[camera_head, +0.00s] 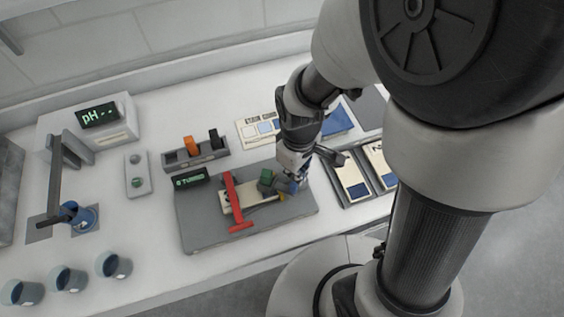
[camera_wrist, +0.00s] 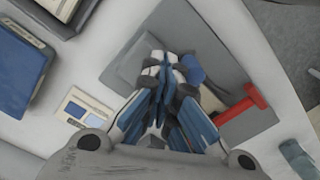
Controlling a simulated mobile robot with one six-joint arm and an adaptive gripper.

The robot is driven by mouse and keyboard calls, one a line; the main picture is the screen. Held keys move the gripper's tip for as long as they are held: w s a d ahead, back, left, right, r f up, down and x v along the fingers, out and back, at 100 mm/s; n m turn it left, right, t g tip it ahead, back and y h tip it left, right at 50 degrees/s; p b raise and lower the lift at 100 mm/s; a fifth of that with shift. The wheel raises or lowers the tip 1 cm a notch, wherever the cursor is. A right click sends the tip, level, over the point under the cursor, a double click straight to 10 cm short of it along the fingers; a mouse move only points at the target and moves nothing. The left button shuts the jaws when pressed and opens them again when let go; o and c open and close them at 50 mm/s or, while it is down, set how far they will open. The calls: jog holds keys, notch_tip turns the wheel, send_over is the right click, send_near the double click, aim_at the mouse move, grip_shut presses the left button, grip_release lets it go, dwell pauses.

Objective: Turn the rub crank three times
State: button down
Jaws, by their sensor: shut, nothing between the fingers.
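The rub station is a grey base plate (camera_head: 205,235) on the white bench, with a small display (camera_head: 192,179) that seems to read "0 TURNS". A red bar frame (camera_head: 232,200) stands over a pale strip on it. In the wrist view my gripper (camera_wrist: 166,62) is shut and empty over the grey plate (camera_wrist: 205,50); a blue part (camera_wrist: 192,68) shows just beside the fingertips, contact unclear. The red frame (camera_wrist: 245,105) is to the right.
Dark trays with cards and blue pads (camera_head: 352,182) lie right of the station. A rack with orange and black pieces (camera_head: 196,151) stands behind it. A pH meter (camera_head: 98,115) and several cups (camera_head: 68,278) are at the left. The bench front edge is close.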

jog(key=shift+s+a, duration=0.1)
jog(key=shift+s, duration=0.9)
jog(key=shift+s+a, duration=0.3)
jog(key=shift+s, duration=0.25)
jog(key=shift+s+a, duration=0.3)
jog(key=shift+s, duration=0.25)
jog(key=shift+s+a, duration=0.75)
jog(key=shift+a, duration=0.05)
jog(key=shift+s+f, duration=0.1)
jog(key=shift+s, duration=0.05)
